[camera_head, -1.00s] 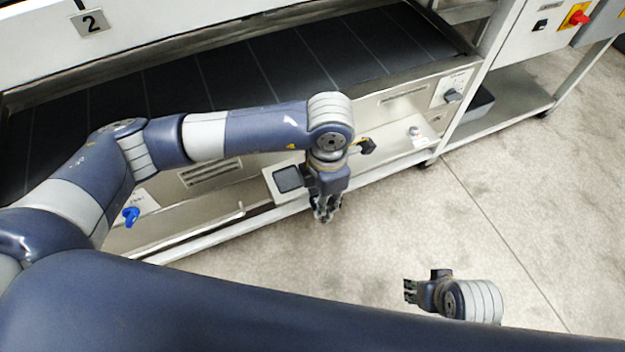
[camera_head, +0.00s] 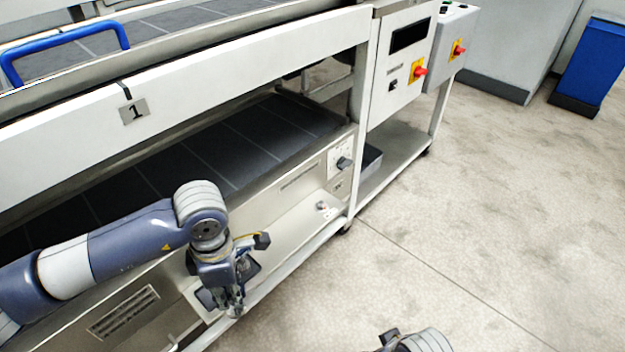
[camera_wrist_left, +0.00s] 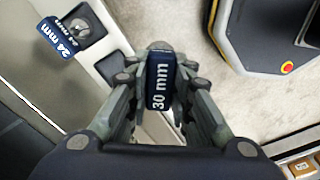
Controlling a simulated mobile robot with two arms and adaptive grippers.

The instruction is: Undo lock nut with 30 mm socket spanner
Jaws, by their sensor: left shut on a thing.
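My left gripper (camera_head: 235,308) is in front of the machine's lower shelf, pointing down. In the left wrist view its fingers (camera_wrist_left: 162,95) are shut on a dark blue block labelled 30 mm, the 30 mm socket spanner (camera_wrist_left: 160,86). The spanner's lower end is hidden behind the block. I cannot pick out the lock nut for certain.
The roller sheeter's lower belt (camera_head: 230,150) and front panel (camera_head: 290,195) are beside my left arm. A small round fitting (camera_head: 322,206) and a dark knob (camera_head: 344,163) are on the panel. A control box (camera_head: 402,70) stands beyond. The floor (camera_head: 470,230) at right is clear.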

